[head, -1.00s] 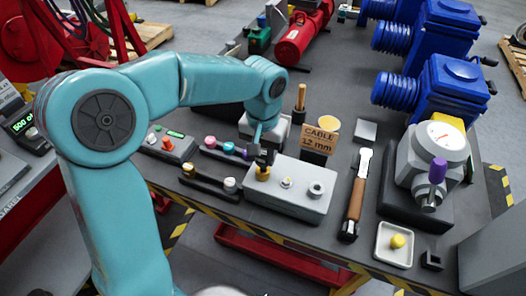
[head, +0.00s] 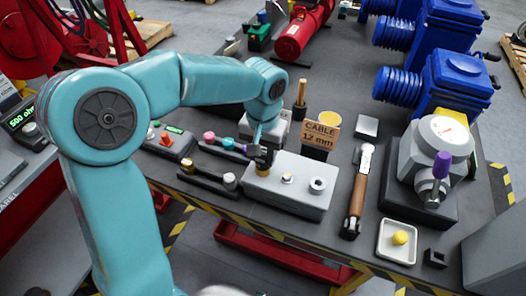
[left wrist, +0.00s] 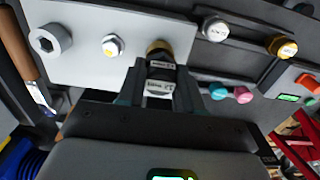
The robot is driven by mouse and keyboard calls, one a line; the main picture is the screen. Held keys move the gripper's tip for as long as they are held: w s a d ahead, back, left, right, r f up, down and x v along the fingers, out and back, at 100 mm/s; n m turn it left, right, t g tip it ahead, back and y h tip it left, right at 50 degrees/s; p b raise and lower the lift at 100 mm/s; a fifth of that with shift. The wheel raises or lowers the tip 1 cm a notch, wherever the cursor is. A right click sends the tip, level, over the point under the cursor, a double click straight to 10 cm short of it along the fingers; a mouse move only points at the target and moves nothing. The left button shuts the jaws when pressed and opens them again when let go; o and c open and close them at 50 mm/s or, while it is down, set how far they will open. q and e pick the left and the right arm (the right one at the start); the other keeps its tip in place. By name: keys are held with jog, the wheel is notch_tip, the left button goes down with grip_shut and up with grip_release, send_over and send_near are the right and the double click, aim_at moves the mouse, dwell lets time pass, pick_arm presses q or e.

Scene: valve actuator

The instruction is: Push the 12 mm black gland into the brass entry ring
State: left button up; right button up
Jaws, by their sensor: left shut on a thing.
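The brass entry ring (head: 262,169) is at the left end of a light grey block (head: 290,200). My left gripper (head: 264,154) is right above the ring, fingers pointing down. In the left wrist view, my left gripper (left wrist: 160,92) is shut on the black gland (left wrist: 160,70), which carries white "12 mm" labels. The gland lines up with the brass ring (left wrist: 158,46) and its far end meets or nearly meets it. How deep it sits in the ring I cannot tell. My right gripper is not in view.
The block also has two steel fittings (head: 317,185). Racks with coloured and metal glands (head: 229,181) lie to the left. A "CABLE 12 mm" sign (head: 320,132) stands behind. A wooden-handled tool (head: 357,195), a white tray (head: 384,250) and the valve actuator (head: 415,160) are to the right.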

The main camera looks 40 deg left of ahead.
aim_at(263, 153)
pick_arm(q)
jog(key=shift+f+b, duration=0.3)
jog(key=shift+f, duration=0.2)
jog(key=o, duration=1.1)
jog(key=shift+o, duration=0.2)
notch_tip(263, 153, up, 16)
jog(key=p, duration=0.1)
jog(key=shift+r, duration=0.2)
